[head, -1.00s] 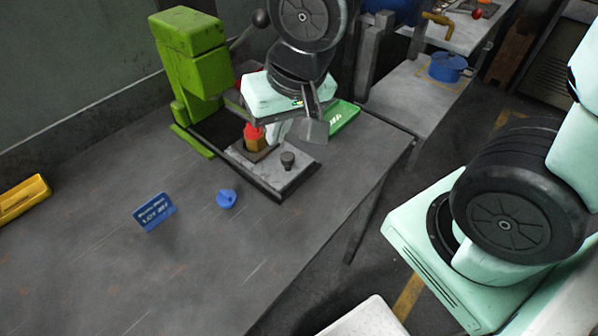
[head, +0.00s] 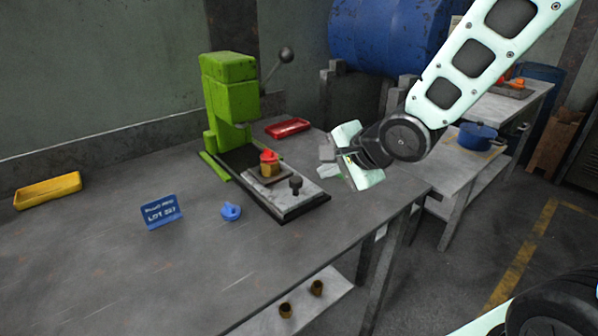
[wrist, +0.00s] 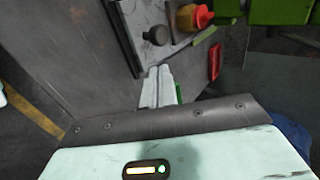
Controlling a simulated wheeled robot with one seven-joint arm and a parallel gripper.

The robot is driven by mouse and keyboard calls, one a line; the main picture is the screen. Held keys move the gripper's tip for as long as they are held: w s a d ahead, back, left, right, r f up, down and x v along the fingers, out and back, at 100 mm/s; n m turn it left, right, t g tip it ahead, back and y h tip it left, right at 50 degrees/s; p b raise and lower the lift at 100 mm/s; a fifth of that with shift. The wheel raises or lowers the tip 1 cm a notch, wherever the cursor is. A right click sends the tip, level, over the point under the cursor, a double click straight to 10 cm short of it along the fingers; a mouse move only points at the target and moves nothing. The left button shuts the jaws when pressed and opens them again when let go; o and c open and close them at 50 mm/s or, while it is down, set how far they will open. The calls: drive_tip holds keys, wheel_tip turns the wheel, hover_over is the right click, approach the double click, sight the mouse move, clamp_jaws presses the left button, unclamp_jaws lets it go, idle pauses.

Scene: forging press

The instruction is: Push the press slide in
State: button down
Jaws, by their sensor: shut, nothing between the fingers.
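The green press (head: 230,95) stands on the bench, its ball-ended lever raised. Its grey slide (head: 300,200) lies on the dark base in front of the column, out from under the press head. A black knob (head: 295,185) stands on the slide's near part; it also shows in the wrist view (wrist: 156,36). A brass piece with a red top (head: 269,164) sits on the slide's inner part. My gripper (head: 327,172) is to the right of the slide, over the bench. Its pale fingers (wrist: 157,85) are together and empty, with a gap from the knob in the wrist view.
A red tray (head: 288,128) lies behind the slide. A green thing is mostly hidden by my gripper. A blue knobbed piece (head: 231,211), a blue lot sign (head: 161,211) and a yellow tray (head: 48,190) are at the left. The bench front is clear.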

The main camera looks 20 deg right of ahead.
sight(310, 193)
drive_tip(key=shift+p+x, duration=1.5)
drive_tip(key=shift+p, duration=0.45)
drive_tip(key=x, duration=0.4)
drive_tip(key=shift+w+f, duration=0.25)
drive_tip(key=shift+f, duration=0.05)
drive_tip(key=w, duration=0.1)
drive_tip(key=w+a, duration=0.1)
drive_tip(key=w, duration=0.1)
drive_tip(key=shift+w+a+f, duration=0.1)
drive_tip(key=shift+w+f, duration=0.05)
drive_tip(key=shift+w+a, duration=0.15)
drive_tip(key=shift+w, duration=0.4)
